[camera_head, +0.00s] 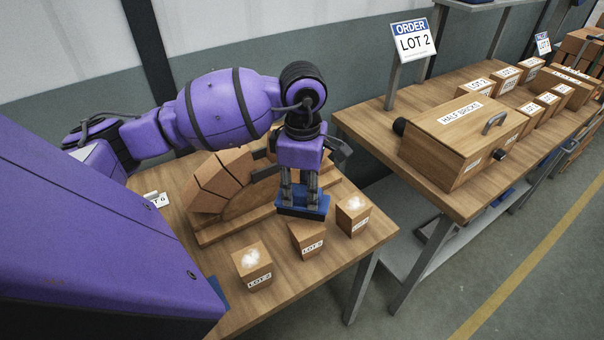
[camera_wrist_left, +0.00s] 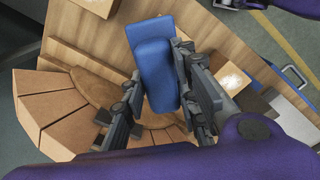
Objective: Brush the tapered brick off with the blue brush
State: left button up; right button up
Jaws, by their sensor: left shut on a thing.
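My left gripper (camera_head: 299,194) points down and is shut on the blue brush (camera_head: 304,208). The brush is held level over the middle brick (camera_head: 308,239), which looks tapered towards its base and has a LOT label. The brush covers most of that brick's top; I cannot tell whether it touches or whether dust lies beneath. In the left wrist view, the brush (camera_wrist_left: 156,72) sits between the fingers (camera_wrist_left: 160,98) and hides the middle brick. My right gripper is not in view.
Dusty bricks stand on the table left (camera_head: 253,267) and right (camera_head: 353,214) of the middle one. A brick arch (camera_head: 223,181) stands behind, close to the gripper. A second table (camera_head: 373,124) holds a HALF BRICKS box (camera_head: 446,151) and several labelled bricks.

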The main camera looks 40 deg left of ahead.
pick_arm(q)
jog(key=r+p, duration=0.1)
jog(key=r, duration=0.2)
jog(key=shift+w+a+r, duration=0.1)
jog(key=shift+a+r, duration=0.1)
jog(key=shift+d+r, duration=0.1)
jog(key=shift+r, duration=0.3)
